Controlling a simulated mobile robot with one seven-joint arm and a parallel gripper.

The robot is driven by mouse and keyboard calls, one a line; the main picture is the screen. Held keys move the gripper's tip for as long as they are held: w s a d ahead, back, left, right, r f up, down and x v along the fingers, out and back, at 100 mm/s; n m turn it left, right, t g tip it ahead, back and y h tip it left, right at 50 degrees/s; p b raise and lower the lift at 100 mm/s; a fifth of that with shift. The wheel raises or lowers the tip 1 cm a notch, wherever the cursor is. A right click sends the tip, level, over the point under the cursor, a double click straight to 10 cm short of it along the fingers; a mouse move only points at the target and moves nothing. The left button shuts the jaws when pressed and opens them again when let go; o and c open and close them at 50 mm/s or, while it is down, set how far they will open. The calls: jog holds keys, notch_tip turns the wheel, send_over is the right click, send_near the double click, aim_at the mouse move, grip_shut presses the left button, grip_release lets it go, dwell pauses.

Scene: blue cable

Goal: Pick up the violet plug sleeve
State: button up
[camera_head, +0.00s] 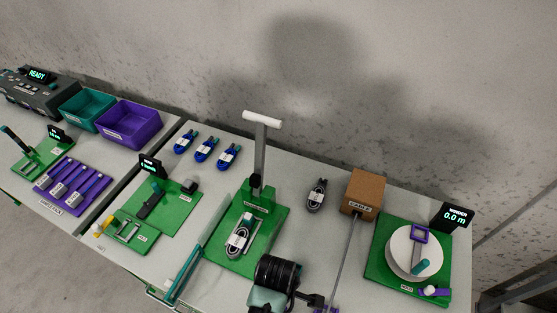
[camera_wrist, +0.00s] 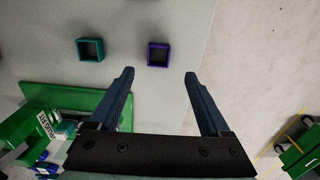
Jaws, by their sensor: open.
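The violet plug sleeve (camera_wrist: 158,54) appears in the wrist view as a small, hollow square piece on the grey tabletop. My gripper (camera_wrist: 159,76) is open and empty, and the sleeve shows just beyond the gap between its fingertips, apart from both. In the head view, my dark gripper (camera_head: 316,301) is at the bottom edge. A bit of violet (camera_head: 325,310) shows beside it there, mostly cut off, and I cannot tell whether it is the sleeve.
A similar teal square piece (camera_wrist: 90,49) stands left of the sleeve. A green board (camera_wrist: 75,97) is to the left. A brown box (camera_head: 363,194) with a grey cable and a winder (camera_head: 412,252) stand nearby.

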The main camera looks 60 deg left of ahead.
jog(key=shift+w+a+f, duration=0.1)
jog(key=shift+f, duration=3.35)
grip_shut()
